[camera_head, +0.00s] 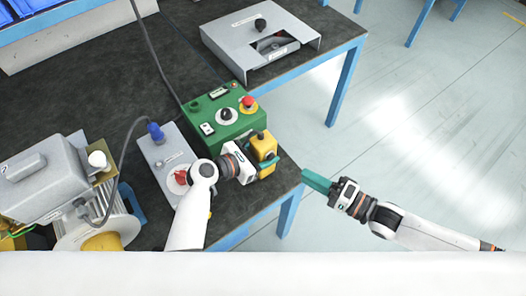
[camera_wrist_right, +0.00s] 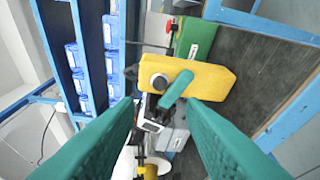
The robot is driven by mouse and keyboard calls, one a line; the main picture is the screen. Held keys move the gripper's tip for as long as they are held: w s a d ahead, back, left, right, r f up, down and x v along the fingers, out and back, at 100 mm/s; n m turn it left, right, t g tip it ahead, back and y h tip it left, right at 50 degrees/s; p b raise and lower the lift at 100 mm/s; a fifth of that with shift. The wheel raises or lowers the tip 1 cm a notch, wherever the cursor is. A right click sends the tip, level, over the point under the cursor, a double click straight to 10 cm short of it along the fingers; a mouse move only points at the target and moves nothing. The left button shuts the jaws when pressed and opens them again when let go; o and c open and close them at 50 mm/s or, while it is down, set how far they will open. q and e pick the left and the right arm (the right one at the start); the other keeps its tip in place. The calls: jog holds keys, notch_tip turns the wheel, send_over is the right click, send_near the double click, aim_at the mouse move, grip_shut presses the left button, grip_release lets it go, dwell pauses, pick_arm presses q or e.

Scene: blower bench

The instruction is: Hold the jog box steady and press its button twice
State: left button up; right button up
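The jog box (camera_head: 263,146) is a yellow block with a dark round button (camera_head: 261,134) on it, at the front right corner of the bench. In the right wrist view the jog box (camera_wrist_right: 210,78) and its button (camera_wrist_right: 159,82) show ahead. My left gripper (camera_head: 262,158) is shut on the jog box, with one teal finger (camera_wrist_right: 177,89) across its near face; the other finger is mostly hidden. My right gripper (camera_head: 308,176) is off the bench edge, right of the jog box and apart from it. Its teal fingers are spread and empty in the wrist view (camera_wrist_right: 160,104).
A green control box (camera_head: 218,112) with a red emergency button stands behind the jog box. A grey switch box (camera_head: 160,160) and a motor unit (camera_head: 45,180) are at left. A grey metal housing (camera_head: 235,50) lies at the back. Floor right of the bench is clear.

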pick_arm(q)
jog(key=c, duration=0.8)
pick_arm(e)
jog(key=shift+c, duration=0.6)
grip_shut()
dwell(0.4)
